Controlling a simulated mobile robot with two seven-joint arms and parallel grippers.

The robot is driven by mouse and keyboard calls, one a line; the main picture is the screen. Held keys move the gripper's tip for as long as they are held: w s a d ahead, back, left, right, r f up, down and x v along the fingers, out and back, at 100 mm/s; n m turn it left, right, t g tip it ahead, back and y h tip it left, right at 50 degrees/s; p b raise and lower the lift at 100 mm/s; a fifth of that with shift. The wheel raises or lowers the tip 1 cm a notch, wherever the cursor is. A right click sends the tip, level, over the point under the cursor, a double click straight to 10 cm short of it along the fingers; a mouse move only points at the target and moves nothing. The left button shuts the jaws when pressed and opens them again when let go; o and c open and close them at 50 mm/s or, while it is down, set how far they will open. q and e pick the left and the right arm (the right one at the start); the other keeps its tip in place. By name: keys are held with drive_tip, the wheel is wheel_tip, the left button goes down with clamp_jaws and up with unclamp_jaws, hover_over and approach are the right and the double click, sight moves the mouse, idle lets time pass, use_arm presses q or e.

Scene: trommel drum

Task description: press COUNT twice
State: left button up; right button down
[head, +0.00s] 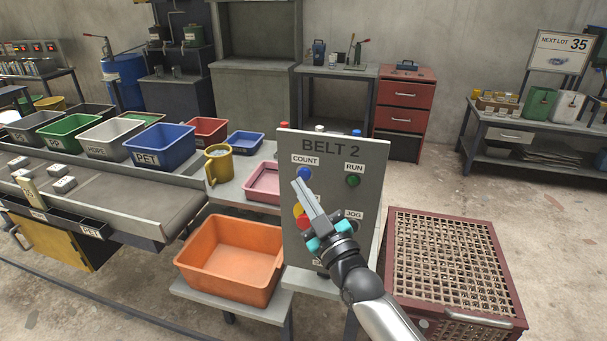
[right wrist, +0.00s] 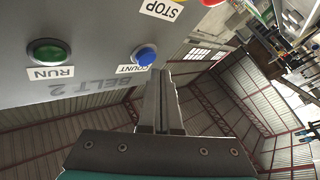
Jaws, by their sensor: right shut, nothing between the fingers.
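The grey BELT 2 panel (head: 335,150) stands upright in the middle of the head view. Its blue COUNT button (head: 305,173) is at the upper left, under the COUNT label. The button also shows in the right wrist view (right wrist: 146,55). My right gripper (head: 296,183) is shut and empty, its fingers pointing up at the panel. Its tips (right wrist: 159,72) are right beside the COUNT button; I cannot tell whether they touch it. The gripper hides part of the panel's lower controls. My left gripper is not in view.
The green RUN button (head: 353,180) is right of COUNT. A JOG label and partly covered red and yellow controls are lower on the panel. An orange bin (head: 232,255) stands left of the panel, and a red-framed mesh crate (head: 455,265) right.

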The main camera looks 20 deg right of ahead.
drive_tip(key=shift+s, duration=0.1)
drive_tip(key=s+a+p, duration=0.1)
drive_tip(key=s, duration=0.1)
drive_tip(key=s+a+p, duration=0.1)
drive_tip(key=s+p, duration=0.1)
drive_tip(key=shift+a, duration=0.4)
drive_tip(key=shift+f, duration=0.1)
idle(0.4)
